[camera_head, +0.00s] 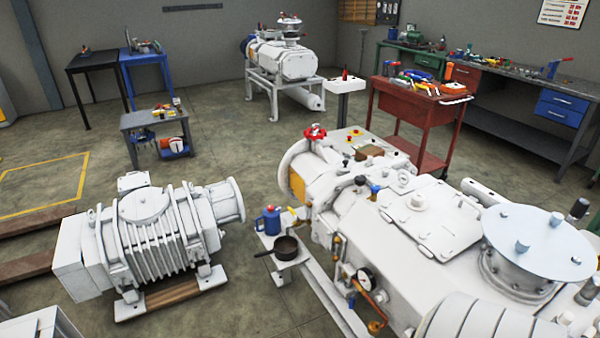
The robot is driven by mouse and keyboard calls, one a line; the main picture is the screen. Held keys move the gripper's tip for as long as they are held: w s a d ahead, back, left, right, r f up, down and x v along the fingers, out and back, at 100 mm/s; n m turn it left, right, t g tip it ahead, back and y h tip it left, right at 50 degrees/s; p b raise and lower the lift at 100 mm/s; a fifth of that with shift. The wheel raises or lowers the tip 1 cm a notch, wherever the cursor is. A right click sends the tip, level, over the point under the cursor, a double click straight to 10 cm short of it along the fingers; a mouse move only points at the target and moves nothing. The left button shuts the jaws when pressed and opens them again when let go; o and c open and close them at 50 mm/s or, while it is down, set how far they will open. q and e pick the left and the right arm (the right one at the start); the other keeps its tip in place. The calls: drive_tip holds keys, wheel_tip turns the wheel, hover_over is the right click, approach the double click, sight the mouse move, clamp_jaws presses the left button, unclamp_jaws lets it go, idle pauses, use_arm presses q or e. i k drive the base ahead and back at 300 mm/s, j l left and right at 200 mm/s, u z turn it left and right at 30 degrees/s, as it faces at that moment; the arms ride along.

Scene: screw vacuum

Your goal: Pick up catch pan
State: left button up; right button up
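The catch pan (286,247) looks like a small dark round pan with a handle pointing left. It sits on a small light shelf (292,263) in the lower middle of the head view, beside the large white vacuum pump (430,230). A blue can (268,221) with a red top stands just behind and left of the pan. Neither of my grippers is in view.
A ribbed white pump (145,235) rests on wooden beams at left. A grey cart (158,122), a red tool cart (418,112) and a workbench (520,115) stand farther back. Open floor lies between the ribbed pump and the shelf.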

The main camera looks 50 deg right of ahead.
sight(286, 249)
drive_tip(key=i+l+z, duration=0.1)
drive_tip(key=i, duration=0.9)
drive_tip(key=i+l+z, duration=0.1)
drive_tip(key=i, duration=0.85)
drive_tip(key=i+j+z, duration=0.1)
drive_tip(key=i+z, duration=0.2)
drive_tip(key=i+j+z, duration=0.3)
drive_tip(key=i, duration=0.25)
drive_tip(key=i+j+z, duration=0.15)
drive_tip(key=i+z, duration=0.15)
drive_tip(key=i, duration=0.1)
